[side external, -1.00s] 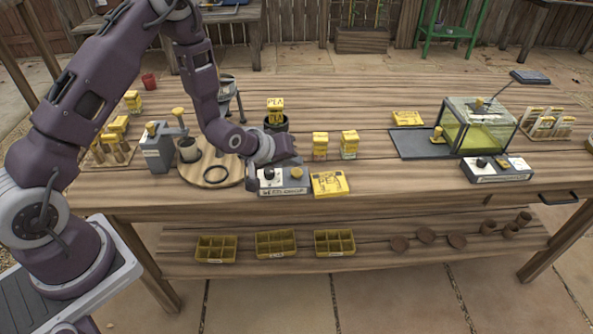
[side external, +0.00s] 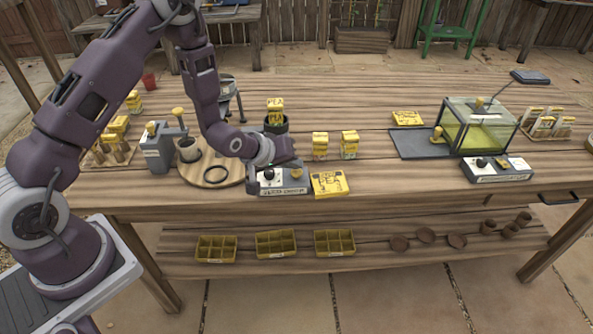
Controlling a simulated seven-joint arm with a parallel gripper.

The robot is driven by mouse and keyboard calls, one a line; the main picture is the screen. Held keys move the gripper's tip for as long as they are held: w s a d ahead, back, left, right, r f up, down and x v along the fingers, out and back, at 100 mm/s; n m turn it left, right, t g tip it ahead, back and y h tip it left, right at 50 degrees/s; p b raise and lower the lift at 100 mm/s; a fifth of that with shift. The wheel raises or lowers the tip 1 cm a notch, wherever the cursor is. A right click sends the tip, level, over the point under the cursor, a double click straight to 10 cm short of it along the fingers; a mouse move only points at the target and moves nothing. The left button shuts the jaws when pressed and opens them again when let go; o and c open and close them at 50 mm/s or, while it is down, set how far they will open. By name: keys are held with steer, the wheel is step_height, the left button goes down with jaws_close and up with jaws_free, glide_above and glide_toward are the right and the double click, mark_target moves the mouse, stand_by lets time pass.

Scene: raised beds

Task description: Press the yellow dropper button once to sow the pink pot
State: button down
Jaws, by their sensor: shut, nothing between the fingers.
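The seed dropper box (side external: 284,190) is a grey console with a lettered front near the table's front edge. A dark knob (side external: 267,176) sits on its white left panel, and a small pale button (side external: 297,173) is on its right part; its colour is too small to be sure of. My gripper (side external: 286,163) is just above and behind the box, shut and empty; its fingertips are hard to make out, and I see no clear contact with the button. A small green spot shows by the knob. I cannot pick out a pink pot; a small red pot (side external: 149,82) stands at the back left.
A yellow packet (side external: 329,184) lies right of the box. A dark pot (side external: 284,127) with a pea packet stands behind my gripper. Left are a round board (side external: 220,177) and a grey dispenser (side external: 157,150). A second console (side external: 498,172) and glass case stand right.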

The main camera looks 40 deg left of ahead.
mark_target(294, 173)
steer(key=shift+f, duration=0.55)
stand_by(0.7)
steer(key=shift+r, duration=0.95)
steer(key=shift+r, duration=2.5)
